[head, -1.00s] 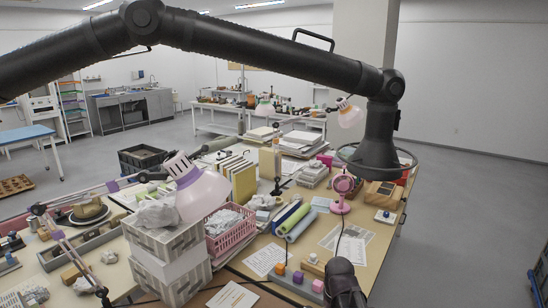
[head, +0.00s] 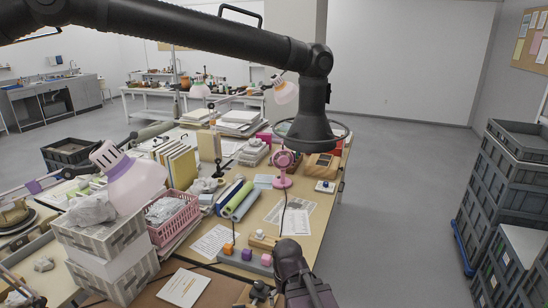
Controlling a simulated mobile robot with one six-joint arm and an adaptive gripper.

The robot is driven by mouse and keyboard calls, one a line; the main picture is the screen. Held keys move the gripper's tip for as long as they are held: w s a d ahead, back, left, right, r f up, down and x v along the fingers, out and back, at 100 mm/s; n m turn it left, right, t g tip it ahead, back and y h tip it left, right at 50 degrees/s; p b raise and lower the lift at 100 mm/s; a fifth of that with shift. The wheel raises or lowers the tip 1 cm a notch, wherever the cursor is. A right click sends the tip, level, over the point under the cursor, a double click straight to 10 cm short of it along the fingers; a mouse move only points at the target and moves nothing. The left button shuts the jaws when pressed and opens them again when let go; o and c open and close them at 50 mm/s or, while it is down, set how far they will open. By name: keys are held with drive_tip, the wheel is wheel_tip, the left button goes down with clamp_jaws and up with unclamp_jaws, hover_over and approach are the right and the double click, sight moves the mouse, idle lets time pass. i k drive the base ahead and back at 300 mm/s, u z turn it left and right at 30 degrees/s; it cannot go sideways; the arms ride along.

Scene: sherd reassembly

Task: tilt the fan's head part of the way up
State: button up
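The fan is a small pink desk fan (head: 284,162) with a round head on a short stand and base. It stands upright on the right part of the table, below and beside the hood of a black extraction arm. The exact tilt of its head is too small to tell. The dark end of my arm with my gripper (head: 293,264) shows at the bottom of the head view, at the table's near side. It is well apart from the fan. Its fingers cannot be made out.
Colored rolls (head: 238,198), a pink basket (head: 174,218) and a block with colored knobs (head: 244,257) lie left and nearer. Paper sheets lie before the fan. Grey crates (head: 510,190) stand right, across clear floor.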

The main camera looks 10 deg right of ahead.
sight(283, 162)
drive_tip(key=k, duration=1.35)
drive_tip(key=z, duration=0.25)
drive_tip(key=i, duration=0.5)
drive_tip(key=z, duration=0.65)
drive_tip(key=i, duration=0.7)
drive_tip(key=z, duration=0.65)
drive_tip(key=i, duration=1.55)
drive_tip(key=z, duration=0.15)
